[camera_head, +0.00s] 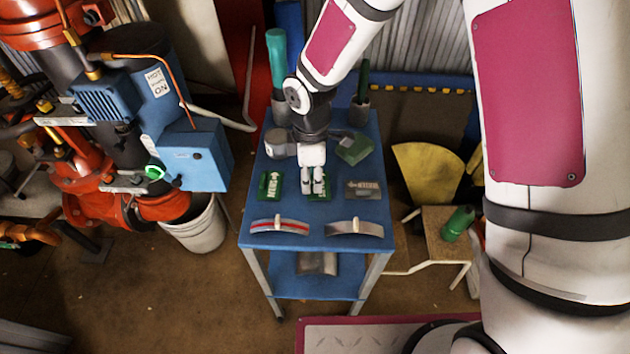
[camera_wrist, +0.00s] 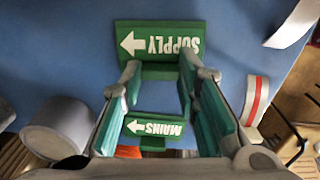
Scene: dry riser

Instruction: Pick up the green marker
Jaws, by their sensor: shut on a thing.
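A green marker with a white arrow and the word SUPPLY (camera_wrist: 160,42) is at my fingertips in the wrist view. My gripper (camera_wrist: 158,78) is shut on it, one finger on each side. In the head view my gripper (camera_head: 313,188) points down at the blue table and hides most of this marker. Whether it is clear of the tabletop I cannot tell. A second green marker, reading MAINS (camera_head: 270,187), lies to the left of my gripper; it also shows between my fingers, farther back, in the wrist view (camera_wrist: 155,127).
On the blue table (camera_head: 262,217), a grey marker (camera_head: 363,189) lies right, a green block (camera_head: 354,149) behind right, a grey cylinder (camera_head: 279,142) behind left. A red-striped curved piece (camera_head: 280,227) and a grey one (camera_head: 354,228) line the front. Red pipework (camera_head: 75,190) stands left.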

